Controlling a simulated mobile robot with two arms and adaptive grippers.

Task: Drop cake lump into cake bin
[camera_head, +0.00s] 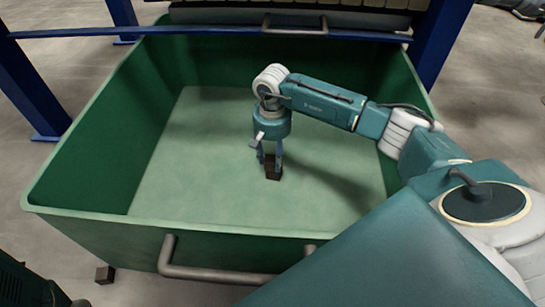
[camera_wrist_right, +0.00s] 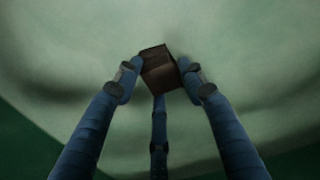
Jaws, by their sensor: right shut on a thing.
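The cake lump (camera_head: 272,167) is a small dark brown block. My right gripper (camera_head: 271,158) is shut on it, pointing down inside the green cake bin (camera_head: 85,213). In the right wrist view the lump (camera_wrist_right: 159,69) sits between the blue fingertips of the gripper (camera_wrist_right: 160,80), with the pale green bin floor behind it. The lump appears above the floor; the exact gap is hard to tell. My left gripper is not in view.
The bin has high walls and a grey handle (camera_head: 215,272) at its front. A blue frame post (camera_head: 27,83) stands at the left, and a blue crossbar (camera_head: 130,31) runs over the back. The bin floor (camera_head: 190,185) around the lump is bare.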

